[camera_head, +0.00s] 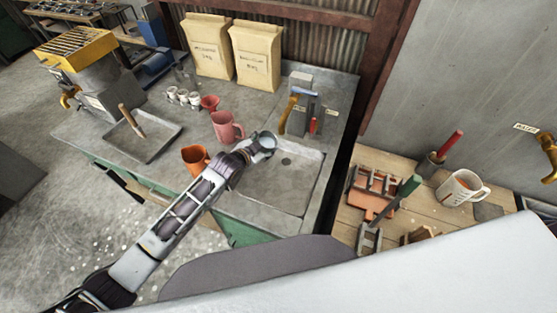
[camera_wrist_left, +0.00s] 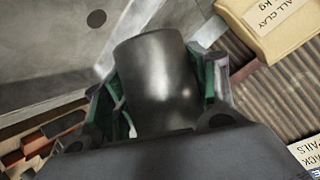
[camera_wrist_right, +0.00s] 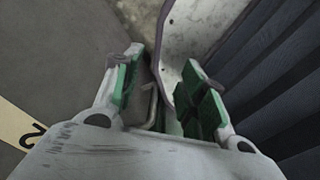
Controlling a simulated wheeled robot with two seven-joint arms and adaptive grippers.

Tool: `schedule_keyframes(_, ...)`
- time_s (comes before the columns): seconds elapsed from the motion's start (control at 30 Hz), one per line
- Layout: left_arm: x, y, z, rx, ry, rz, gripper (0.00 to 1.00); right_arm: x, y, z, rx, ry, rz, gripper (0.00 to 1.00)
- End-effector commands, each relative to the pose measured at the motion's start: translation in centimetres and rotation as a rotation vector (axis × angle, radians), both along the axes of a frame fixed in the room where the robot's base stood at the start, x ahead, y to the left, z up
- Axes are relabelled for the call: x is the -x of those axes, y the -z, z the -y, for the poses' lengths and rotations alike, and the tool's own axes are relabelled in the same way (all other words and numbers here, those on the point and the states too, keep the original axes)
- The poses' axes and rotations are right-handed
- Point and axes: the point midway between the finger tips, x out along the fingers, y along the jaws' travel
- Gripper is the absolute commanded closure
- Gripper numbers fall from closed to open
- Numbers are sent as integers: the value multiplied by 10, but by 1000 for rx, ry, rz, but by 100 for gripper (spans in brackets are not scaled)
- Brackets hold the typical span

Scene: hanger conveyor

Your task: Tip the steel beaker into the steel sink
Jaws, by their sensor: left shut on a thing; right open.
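The steel beaker (camera_head: 264,143) is at the back left edge of the steel sink (camera_head: 262,190), held above it in the head view. My left gripper (camera_head: 250,150) is shut on the beaker. In the left wrist view the beaker (camera_wrist_left: 158,80) fills the gap between the green-padded fingers of my left gripper (camera_wrist_left: 160,95). The sink (camera_wrist_left: 60,55) with its dark drain hole lies beyond it there. The beaker's contents are hidden, and its exact tilt is hard to tell. My right gripper (camera_wrist_right: 158,80) is open and empty in the right wrist view; it is outside the head view.
An orange pitcher (camera_head: 194,160), a pink jug (camera_head: 226,127) and a small red cup (camera_head: 209,103) stand left of the sink. The tap (camera_head: 290,107) stands behind it. Two paper bags (camera_head: 257,55) are at the back. A wooden table (camera_head: 345,215) with tools stands right.

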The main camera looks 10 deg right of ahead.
Motion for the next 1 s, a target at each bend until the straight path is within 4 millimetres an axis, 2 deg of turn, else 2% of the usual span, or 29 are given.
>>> schedule_keyframes(1.0,-2,-3,-3,-156,0,113,74,0,0,-4,-4,3,0,58)
